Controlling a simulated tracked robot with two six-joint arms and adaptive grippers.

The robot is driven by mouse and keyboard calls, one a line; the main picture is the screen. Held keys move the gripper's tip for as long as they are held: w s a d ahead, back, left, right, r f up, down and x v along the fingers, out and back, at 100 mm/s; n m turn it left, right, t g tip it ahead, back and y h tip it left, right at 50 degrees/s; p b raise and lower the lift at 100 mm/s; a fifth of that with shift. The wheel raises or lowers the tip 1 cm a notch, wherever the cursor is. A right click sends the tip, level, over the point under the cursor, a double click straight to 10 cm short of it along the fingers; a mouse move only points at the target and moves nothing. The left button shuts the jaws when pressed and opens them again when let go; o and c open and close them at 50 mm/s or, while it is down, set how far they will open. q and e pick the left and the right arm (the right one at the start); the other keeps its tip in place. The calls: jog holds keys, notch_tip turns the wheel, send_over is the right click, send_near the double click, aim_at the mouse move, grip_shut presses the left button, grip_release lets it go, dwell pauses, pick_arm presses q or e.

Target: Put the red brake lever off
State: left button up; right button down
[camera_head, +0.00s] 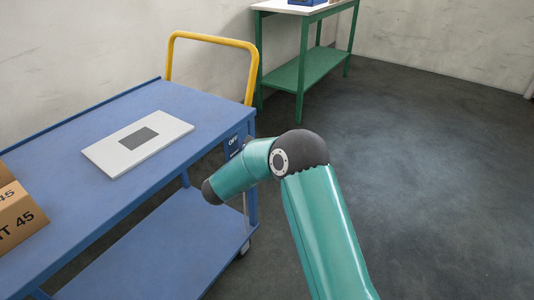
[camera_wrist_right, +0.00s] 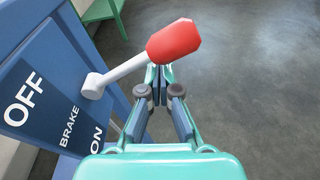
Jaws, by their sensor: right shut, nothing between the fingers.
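The brake lever shows in the right wrist view: a white rod with a red grip (camera_wrist_right: 174,41) slants up and right from a round pivot on a blue panel (camera_wrist_right: 40,78). The panel reads OFF, BRAKE and ON, with OFF uppermost in the picture and ON lowest. I cannot tell which mark the lever lines up with. My right gripper (camera_wrist_right: 160,76) is shut and empty, its fingertips just below the red grip. The grip partly covers the tips, and I cannot tell whether they touch. In the head view my arm hides the lever; the OFF label shows. My left gripper is out of view.
The panel is at the handle end of a blue two-shelf cart (camera_head: 75,125) with a yellow handle (camera_head: 212,39). A grey-white plate (camera_head: 105,158) and cardboard boxes (camera_head: 18,218) lie on top. A green table (camera_head: 292,75) stands behind. The floor at right is clear.

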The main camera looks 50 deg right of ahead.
jog(key=s+a+f, duration=0.1)
jog(key=a+f, duration=0.1)
jog(key=a, duration=0.7)
jog(key=shift+s+b, duration=0.35)
jog(key=shift+b, duration=0.1)
jog(key=shift+a, duration=0.1)
